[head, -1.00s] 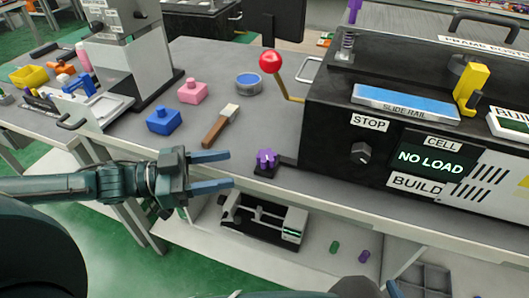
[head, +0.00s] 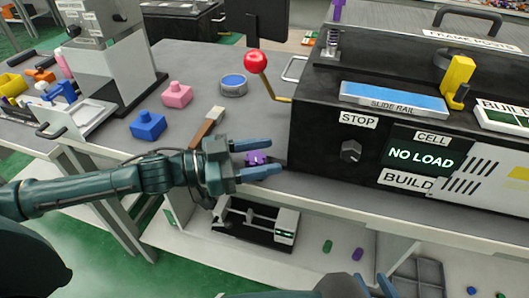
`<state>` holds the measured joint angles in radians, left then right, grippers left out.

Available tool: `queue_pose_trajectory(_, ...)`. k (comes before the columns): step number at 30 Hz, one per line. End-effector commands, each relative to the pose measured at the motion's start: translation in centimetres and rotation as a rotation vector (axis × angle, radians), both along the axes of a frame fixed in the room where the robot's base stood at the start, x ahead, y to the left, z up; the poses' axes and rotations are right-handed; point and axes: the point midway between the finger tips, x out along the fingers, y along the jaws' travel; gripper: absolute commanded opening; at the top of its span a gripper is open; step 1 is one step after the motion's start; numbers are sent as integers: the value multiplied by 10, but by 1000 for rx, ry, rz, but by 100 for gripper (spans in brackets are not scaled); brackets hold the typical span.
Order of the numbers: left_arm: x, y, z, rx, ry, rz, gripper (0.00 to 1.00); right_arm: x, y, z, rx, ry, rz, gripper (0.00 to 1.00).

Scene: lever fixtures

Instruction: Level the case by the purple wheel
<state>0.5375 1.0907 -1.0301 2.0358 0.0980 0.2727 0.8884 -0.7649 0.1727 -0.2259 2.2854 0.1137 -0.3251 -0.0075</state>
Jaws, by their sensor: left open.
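The purple wheel (head: 256,158) sits low at the left front corner of the black case (head: 318,150), near the bench's front edge. My left gripper (head: 274,157) is open. In the picture its blue fingers lie on either side of the wheel, which partly shows between them; I cannot tell whether they touch it. The case carries a display (head: 424,158) reading NO LOAD, and a blue slide rail (head: 394,98) on top. I cannot tell whether the case is level.
A red-knobbed lever (head: 256,62) stands at the case's left side. A brush (head: 206,130), a blue block (head: 148,125), a pink block (head: 177,94) and a round blue-topped tin (head: 233,85) lie on the bench. A shelf below holds a black-and-white device (head: 255,225).

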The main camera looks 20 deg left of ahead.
Motion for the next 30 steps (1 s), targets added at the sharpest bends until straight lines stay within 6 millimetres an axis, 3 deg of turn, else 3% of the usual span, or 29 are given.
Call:
queue_pose_trajectory(11,4,-7,0,1,0,0,53,3,2,2,3,-7,2,36)
queue_pose_trajectory(27,3,-6,0,0,-1,0,11,3,2,1,3,-5,2,36)
queue_pose_trajectory(30,3,-6,0,0,0,1,9,2,2,1,4,-2,2,36)
